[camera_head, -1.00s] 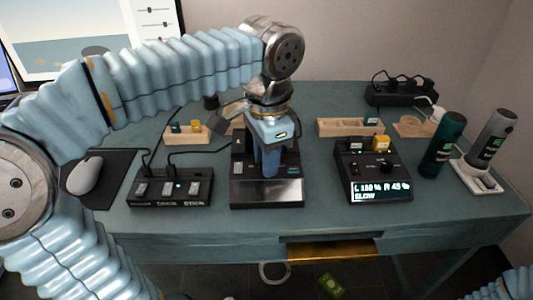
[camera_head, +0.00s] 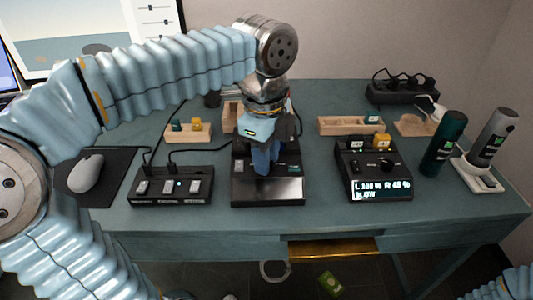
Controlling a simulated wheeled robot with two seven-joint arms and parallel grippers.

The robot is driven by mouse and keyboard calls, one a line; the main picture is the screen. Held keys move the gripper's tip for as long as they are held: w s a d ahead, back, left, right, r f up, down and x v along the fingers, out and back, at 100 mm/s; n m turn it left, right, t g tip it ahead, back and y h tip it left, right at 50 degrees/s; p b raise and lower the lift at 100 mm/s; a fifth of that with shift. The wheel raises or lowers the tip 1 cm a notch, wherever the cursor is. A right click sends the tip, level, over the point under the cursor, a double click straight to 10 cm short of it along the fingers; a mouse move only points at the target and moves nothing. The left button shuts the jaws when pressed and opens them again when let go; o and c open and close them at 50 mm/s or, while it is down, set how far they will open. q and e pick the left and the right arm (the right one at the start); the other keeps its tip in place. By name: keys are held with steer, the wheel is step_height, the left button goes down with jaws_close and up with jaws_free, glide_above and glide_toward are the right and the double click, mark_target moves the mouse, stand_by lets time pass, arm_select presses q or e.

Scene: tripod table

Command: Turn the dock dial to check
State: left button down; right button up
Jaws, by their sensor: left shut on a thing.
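My left gripper (camera_head: 264,166) points down over the black dock (camera_head: 268,191) in the middle of the table. Its blue fingers are shut on the dock's dial, which they hide, so I cannot read the dial's position. Small label plates show on the dock's panel on both sides of the fingers. A second black unit (camera_head: 370,171) to the right has knobs and a lit screen (camera_head: 381,189), which seems to read L 100 %, R 45 % and SLOW. My right gripper is out of view; only a bit of that arm shows at the bottom right.
A black switch box (camera_head: 171,187) and a mouse (camera_head: 85,174) on a dark mat stand left. Wooden trays (camera_head: 349,125) lie behind. A green cylinder (camera_head: 442,144) and a grey one (camera_head: 491,138) on a white base stand right. A power strip (camera_head: 402,92) is at the back.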

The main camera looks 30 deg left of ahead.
arm_select(q)
steer(key=shift+m, duration=1.1)
steer(key=c, duration=0.9)
jaws_free()
steer(key=shift+r, duration=0.1)
steer(key=r, duration=1.3)
steer(key=shift+s+a+r, duration=0.1)
steer(key=shift+s+r, duration=0.25)
